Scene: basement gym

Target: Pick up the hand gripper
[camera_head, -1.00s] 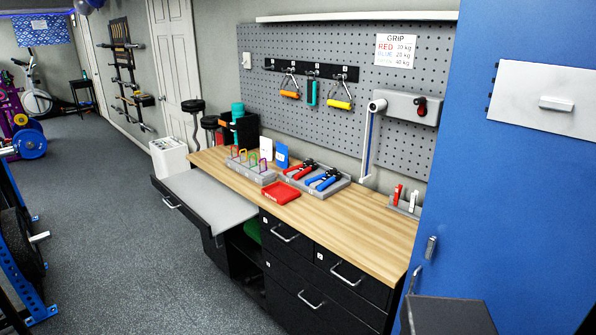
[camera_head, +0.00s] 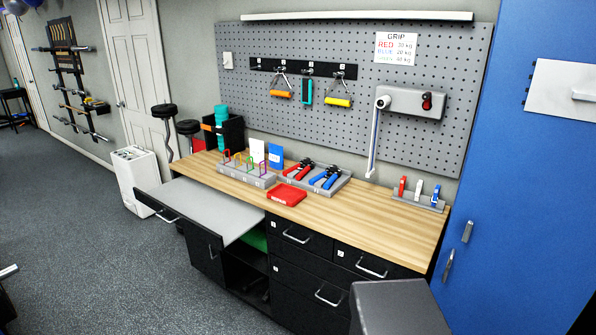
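Two hand grippers lie side by side in a grey tray (camera_head: 343,185) on the wooden worktop. One hand gripper has red handles (camera_head: 298,170); the other has blue handles (camera_head: 326,178). Three items with coloured handles hang on a black hook rail on the pegboard: orange (camera_head: 281,93), teal (camera_head: 307,92) and yellow (camera_head: 338,101). A sign (camera_head: 395,48) headed GRIP lists colours with kg values; its last line is faint. My gripper is not in view.
A grey pull-out board (camera_head: 205,208) juts out. A dark block (camera_head: 400,306) stands before the drawers. The right half of the worktop (camera_head: 385,217) is mostly clear.

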